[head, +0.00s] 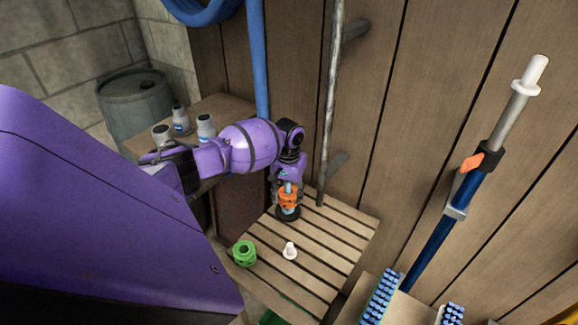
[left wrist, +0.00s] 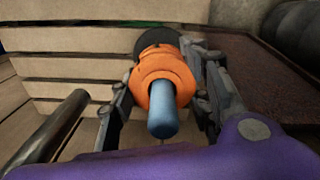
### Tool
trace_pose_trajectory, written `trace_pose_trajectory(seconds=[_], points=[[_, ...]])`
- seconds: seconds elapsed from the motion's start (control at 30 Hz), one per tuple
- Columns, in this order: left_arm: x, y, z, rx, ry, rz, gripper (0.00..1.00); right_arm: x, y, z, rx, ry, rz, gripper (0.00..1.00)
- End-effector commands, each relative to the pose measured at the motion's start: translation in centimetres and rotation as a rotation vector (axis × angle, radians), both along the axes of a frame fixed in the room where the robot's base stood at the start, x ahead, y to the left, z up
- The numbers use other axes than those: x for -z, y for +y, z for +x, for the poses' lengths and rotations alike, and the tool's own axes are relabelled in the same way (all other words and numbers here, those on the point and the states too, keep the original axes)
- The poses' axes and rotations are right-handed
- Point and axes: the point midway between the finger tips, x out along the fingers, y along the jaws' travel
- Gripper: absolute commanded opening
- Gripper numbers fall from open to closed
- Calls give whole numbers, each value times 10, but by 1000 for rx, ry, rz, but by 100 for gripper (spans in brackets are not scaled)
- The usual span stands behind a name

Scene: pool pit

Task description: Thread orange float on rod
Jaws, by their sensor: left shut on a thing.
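The orange float (head: 288,199) is between the fingers of my left gripper (head: 287,192), which is shut on it over the slatted wooden surface (head: 333,240). In the left wrist view, the orange float (left wrist: 152,72) is around a blue-grey rod (left wrist: 163,118), whose end sticks out of the float toward the camera. The fingers of the left gripper (left wrist: 163,92) are on both sides of the float. The rod's black round base (head: 289,215) stands on the slats just below the float. I cannot tell whether float and base touch. My right gripper is not in view.
A green float (head: 245,254) and a small white piece (head: 290,251) stand on the slats. White bottles (head: 181,121) stand on a cabinet behind my arm. A metal pole (head: 331,110) and a blue pole (head: 446,222) rise by the plank wall.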

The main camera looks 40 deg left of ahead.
Motion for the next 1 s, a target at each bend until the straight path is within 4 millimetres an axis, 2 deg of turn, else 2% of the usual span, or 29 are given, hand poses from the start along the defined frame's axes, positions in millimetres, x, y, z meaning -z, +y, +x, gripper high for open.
trace_pose_trajectory(seconds=[0.27, 1.0], points=[[3, 0, 0, 0, 1, 0, 18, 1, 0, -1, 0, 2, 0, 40], [29, 0, 0, 0, 1, 0, 18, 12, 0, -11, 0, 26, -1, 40]])
